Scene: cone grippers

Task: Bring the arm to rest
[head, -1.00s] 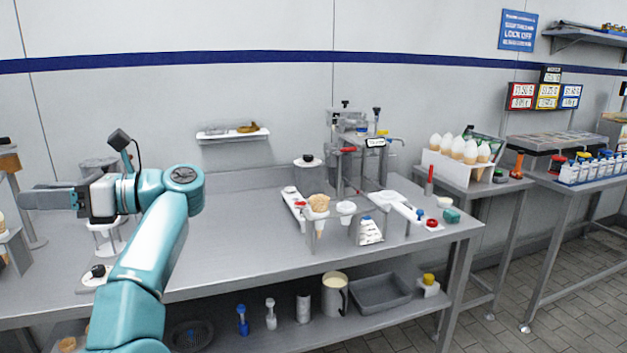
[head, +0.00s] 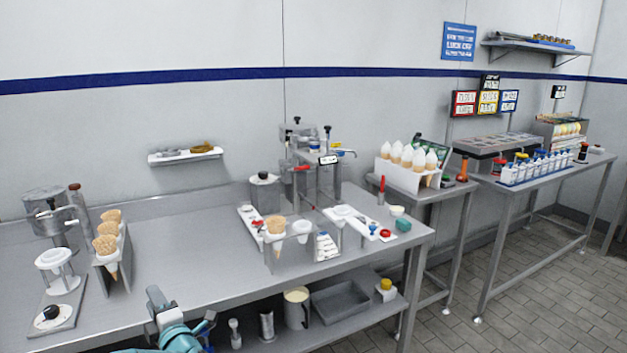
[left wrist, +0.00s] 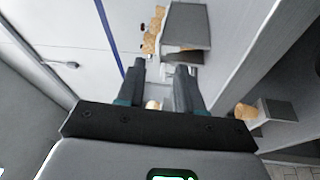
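My left arm (head: 178,340) shows at the bottom edge of the head view, folded low in front of the worktable. Only its teal and grey end parts are in frame there, and its fingers are hard to make out. In the left wrist view my left gripper (left wrist: 161,68) has its two dark fingers apart, with nothing held between them. My right gripper is not in view.
The steel worktable (head: 180,272) lies just beyond the arm. A rack of waffle cones (head: 106,244) stands at its left. A holder with a cone (head: 275,224) and white cups stands mid-table. A lower shelf (head: 340,328) holds a jug and a tray.

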